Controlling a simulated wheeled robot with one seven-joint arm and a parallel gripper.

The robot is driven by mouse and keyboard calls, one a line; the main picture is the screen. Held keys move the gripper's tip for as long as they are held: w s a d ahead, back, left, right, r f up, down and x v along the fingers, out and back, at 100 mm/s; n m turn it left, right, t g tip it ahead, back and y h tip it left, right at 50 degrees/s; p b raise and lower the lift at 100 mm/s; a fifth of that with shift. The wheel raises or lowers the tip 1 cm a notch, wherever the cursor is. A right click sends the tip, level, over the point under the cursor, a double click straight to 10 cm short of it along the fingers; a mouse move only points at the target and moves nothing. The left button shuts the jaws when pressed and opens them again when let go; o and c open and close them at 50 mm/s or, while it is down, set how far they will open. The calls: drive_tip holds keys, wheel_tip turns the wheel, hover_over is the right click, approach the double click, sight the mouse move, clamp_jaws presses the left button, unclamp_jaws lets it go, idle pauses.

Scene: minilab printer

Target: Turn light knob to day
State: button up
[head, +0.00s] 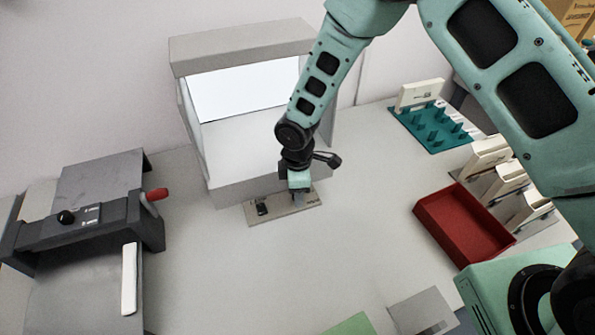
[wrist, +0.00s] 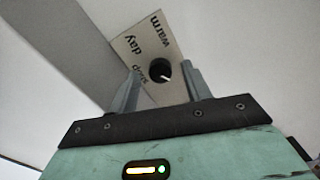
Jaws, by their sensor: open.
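The light knob (wrist: 160,70) is a round black knob with a white pointer mark, set in a pale label plate (wrist: 158,28). The plate's printed words read upside down in the wrist view; "warm" and "day" are legible, and a third word is partly hidden by a finger. My gripper (wrist: 161,86) is open, with one finger on each side of the knob; I cannot tell whether either touches it. In the head view my gripper (head: 299,196) is low over the right part of the plate (head: 282,211), hiding the knob there.
A light box (head: 240,42) with a bright white panel stands behind the plate. A grey machine (head: 100,180) with a red-tipped lever is at left. A red tray (head: 450,242) and a teal pegged rack (head: 430,125) are at right. The table in front of the plate is clear.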

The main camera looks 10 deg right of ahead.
wheel_tip(320, 180, up, 17)
drive_tip(key=b, duration=0.2)
idle(0.5)
